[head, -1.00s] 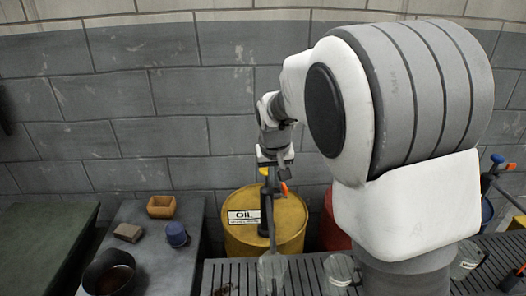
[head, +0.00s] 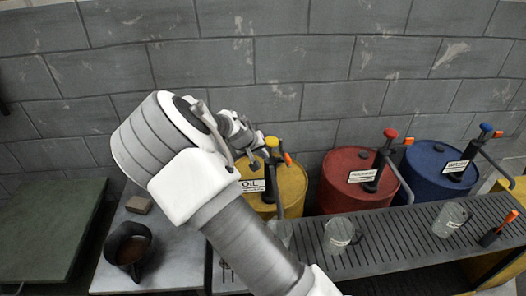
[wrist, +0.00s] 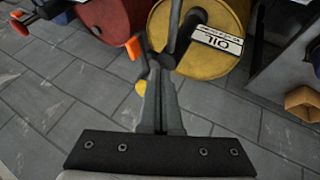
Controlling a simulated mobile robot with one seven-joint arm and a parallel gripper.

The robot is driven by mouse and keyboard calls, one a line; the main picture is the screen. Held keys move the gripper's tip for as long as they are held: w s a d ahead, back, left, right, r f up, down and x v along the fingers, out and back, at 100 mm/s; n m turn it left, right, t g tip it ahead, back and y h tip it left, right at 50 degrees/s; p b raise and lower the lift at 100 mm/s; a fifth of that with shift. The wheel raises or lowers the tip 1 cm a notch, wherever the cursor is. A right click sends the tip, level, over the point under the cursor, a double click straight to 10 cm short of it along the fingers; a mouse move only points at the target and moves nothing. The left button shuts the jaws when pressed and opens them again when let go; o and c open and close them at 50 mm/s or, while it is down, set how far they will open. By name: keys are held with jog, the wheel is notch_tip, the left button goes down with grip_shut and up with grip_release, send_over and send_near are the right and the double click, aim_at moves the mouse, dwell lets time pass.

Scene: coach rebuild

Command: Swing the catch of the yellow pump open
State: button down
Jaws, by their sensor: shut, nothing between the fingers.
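The yellow oil drum (head: 292,186) stands against the wall in the head view, with a dark pump on top. The pump has a yellow knob (head: 271,141) and an orange catch (head: 288,158). In the wrist view the catch (wrist: 134,47) shows just left of my gripper's fingertips (wrist: 159,78), and the yellow knob (wrist: 139,88) is partly hidden behind the fingers. My gripper is shut and empty, close to the pump head; whether it touches cannot be told. The drum's OIL label (wrist: 217,42) lies to the right there.
A red drum (head: 340,190) and a blue drum (head: 425,178), each with a pump, stand to the right. Glass mugs (head: 338,236) stand on the slatted bench (head: 400,248) in front. A black pot (head: 128,250) is at left. An orange box (wrist: 302,102) shows in the wrist view.

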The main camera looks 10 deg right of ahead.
aim_at(287, 159)
jog(key=shift+w+d+f+p, duration=0.35)
jog(key=shift+w+d+f, duration=0.25)
jog(key=shift+d+f, duration=0.4)
jog(key=shift+w+d+f+p, duration=0.3)
jog(key=shift+w+d+f, duration=0.45)
jog(key=shift+d, duration=0.45)
jog(key=shift+w+d+f+p, duration=0.35)
jog(key=shift+w+d+f, duration=0.15)
jog(key=shift+d+f, duration=0.55)
jog(key=shift+d, duration=0.1)
jog(key=shift+d+f+n+b, duration=0.1)
jog(key=shift+d+n+b, duration=0.45)
jog(key=shift+b, duration=0.65)
jog(key=shift+d+b, duration=0.25)
jog(key=shift+b, duration=0.05)
jog(key=shift+r, duration=0.2)
jog(key=shift+a, duration=0.15)
